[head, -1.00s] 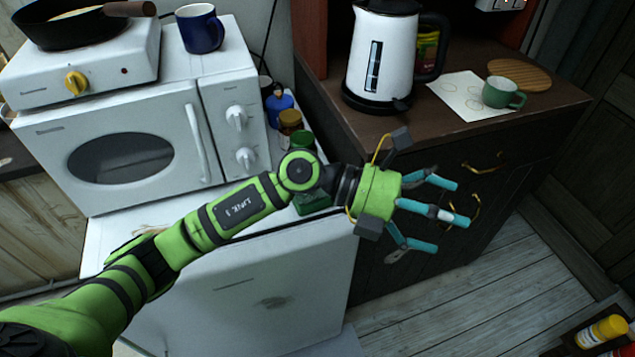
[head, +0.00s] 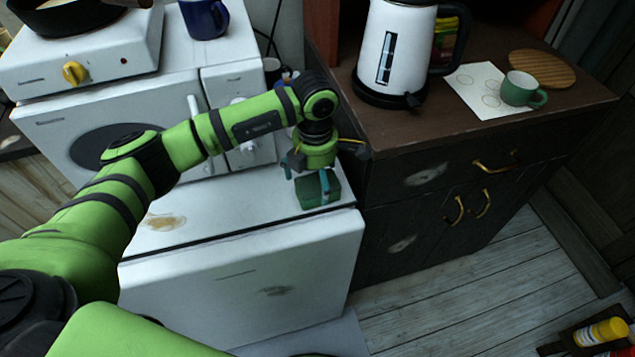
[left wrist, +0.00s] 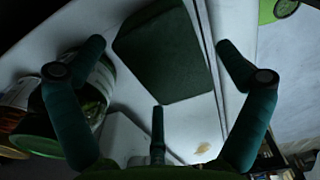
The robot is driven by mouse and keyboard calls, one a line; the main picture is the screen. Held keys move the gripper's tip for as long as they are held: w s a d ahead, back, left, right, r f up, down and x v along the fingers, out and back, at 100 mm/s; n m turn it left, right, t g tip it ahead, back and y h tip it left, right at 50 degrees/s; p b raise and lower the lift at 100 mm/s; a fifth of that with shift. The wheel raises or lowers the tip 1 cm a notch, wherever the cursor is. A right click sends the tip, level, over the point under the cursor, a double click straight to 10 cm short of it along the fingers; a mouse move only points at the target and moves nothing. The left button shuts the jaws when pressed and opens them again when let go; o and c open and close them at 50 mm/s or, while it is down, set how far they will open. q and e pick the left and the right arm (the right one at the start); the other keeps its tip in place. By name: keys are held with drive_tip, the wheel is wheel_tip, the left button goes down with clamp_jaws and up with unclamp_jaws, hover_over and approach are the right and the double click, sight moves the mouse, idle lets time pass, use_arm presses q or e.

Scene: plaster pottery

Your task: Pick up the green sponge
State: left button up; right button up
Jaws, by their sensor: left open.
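The green sponge (head: 317,192) lies on the white top of the low appliance, near its right front corner. It also shows in the left wrist view (left wrist: 160,55) as a dark green block between and beyond the fingers. My left gripper (head: 313,179) points down right over the sponge, with its teal fingers spread around it. In the left wrist view the fingers (left wrist: 158,110) are apart, and a gap shows between the side fingers and the sponge. My right gripper is not in view.
Jars (left wrist: 95,95) stand close beside the left gripper. The white oven (head: 125,125) is behind and left. The dark cabinet (head: 460,170) is at right, with a kettle (head: 395,50), green mug (head: 520,90) and paper (head: 480,85) on top. The appliance top (head: 220,200) is clear at left.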

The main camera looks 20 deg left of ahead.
sight(315, 179)
use_arm(q)
drive_tip(key=shift+f, duration=0.55)
drive_tip(key=shift+w+f, duration=0.2)
drive_tip(key=shift+f, duration=0.2)
drive_tip(key=shift+s+r, duration=0.1)
drive_tip(key=c, duration=0.6)
wheel_tip(315, 179, up, 10)
drive_tip(key=shift+b, duration=1.2)
